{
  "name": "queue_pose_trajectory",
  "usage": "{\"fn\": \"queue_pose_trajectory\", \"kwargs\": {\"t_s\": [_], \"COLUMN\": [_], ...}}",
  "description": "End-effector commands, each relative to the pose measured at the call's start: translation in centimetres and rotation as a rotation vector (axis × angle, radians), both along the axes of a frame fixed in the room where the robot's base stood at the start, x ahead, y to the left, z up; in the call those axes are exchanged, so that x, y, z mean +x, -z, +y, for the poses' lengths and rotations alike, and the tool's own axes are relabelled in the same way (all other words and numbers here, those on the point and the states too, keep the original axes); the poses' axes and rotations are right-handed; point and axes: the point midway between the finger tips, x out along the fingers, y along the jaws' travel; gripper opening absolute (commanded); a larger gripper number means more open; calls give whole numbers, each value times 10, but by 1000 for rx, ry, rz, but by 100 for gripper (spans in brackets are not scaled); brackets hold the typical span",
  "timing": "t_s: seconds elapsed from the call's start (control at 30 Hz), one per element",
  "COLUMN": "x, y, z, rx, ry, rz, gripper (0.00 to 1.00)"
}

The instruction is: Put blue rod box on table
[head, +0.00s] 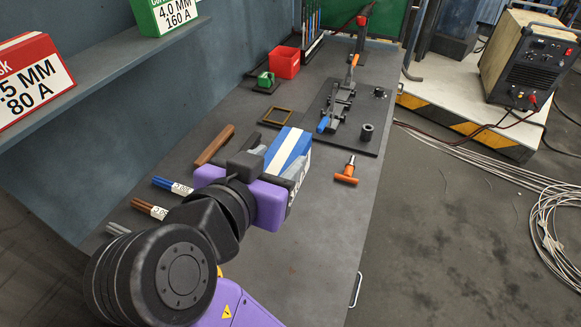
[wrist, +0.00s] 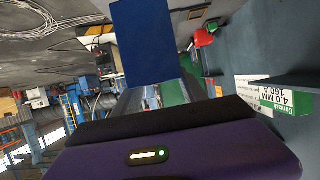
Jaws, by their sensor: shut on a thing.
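The blue rod box (head: 288,152), blue with a white stripe, is held in my gripper (head: 270,165) over the middle of the grey table (head: 310,235) in the head view. My gripper is shut on it, and the arm and purple hand hide part of the box. In the wrist view the blue face of the box (wrist: 147,45) stands up between the fingers (wrist: 155,95). Whether the box touches the table or hangs just above it, I cannot tell.
A green box (head: 165,12) and a red box (head: 30,80) stand on the wall shelf (head: 105,60). Rod bundles lie left of my gripper. A brown bar (head: 214,145), an orange-handled tool (head: 347,172), a clamp fixture (head: 345,110) and a red bin (head: 285,62) are on the table. The front right table area is clear.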

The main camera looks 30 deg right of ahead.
Motion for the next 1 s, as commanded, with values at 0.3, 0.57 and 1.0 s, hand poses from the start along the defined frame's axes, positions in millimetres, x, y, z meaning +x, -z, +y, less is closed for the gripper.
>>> {"fn": "queue_pose_trajectory", "kwargs": {"t_s": [0.3, 0.57, 1.0], "x": [0, 0, 1], "y": [48, 103, 155], "z": [0, 0, 0], "rx": [-6, -6, -2], "ry": [-4, -2, -1], "rz": [3, 3, -4], "gripper": [0, 0, 0]}}
